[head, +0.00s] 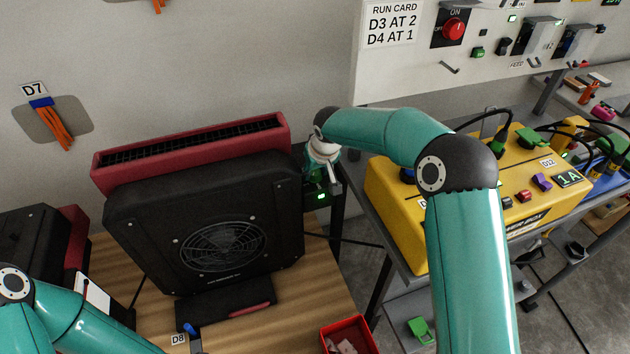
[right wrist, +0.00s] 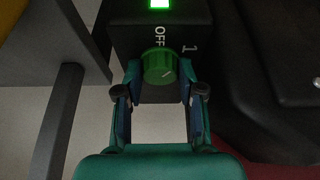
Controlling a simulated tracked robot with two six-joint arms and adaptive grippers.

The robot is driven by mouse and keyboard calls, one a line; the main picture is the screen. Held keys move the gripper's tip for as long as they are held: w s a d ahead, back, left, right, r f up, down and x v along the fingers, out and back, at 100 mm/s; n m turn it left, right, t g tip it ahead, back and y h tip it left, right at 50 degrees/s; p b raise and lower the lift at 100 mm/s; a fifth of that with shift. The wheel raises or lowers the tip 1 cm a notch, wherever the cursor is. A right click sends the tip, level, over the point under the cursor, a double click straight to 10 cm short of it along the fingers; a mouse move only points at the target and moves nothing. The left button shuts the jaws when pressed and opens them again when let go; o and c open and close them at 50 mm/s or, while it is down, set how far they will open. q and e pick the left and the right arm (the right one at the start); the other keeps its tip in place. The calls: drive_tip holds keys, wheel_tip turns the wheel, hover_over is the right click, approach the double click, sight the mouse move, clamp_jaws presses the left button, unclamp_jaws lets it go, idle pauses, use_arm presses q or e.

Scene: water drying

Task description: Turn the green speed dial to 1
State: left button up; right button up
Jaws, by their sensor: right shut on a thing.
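The green speed dial (right wrist: 158,63) is on a dark control box (right wrist: 120,38) beside the black fan unit (head: 150,225). "OFF" is printed above the dial and "1" to its upper right in the right wrist view. A small pale mark on the dial's face slants toward the upper right. My right gripper (right wrist: 160,76) is shut on the dial, one finger at each side. In the head view my right gripper (head: 322,158) is at the fan's right side and mostly covers the dial. My left arm shows at lower left; its gripper is not visible.
A green light (right wrist: 159,4) glows on the box. A yellow power box (head: 395,215) stands on the grey bench to the right. A red bin (head: 362,328) is at the table's front. A run card (head: 392,22) reads D3 AT 2, D4 AT 1.

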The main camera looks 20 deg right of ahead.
drive_tip(key=shift+m+h+b, duration=0.4)
drive_tip(key=shift+m+b, duration=0.4)
drive_tip(key=shift+b, duration=0.1)
drive_tip(key=o, duration=1.1)
drive_tip(key=shift+o, duration=0.2)
drive_tip(key=shift+a, duration=0.15)
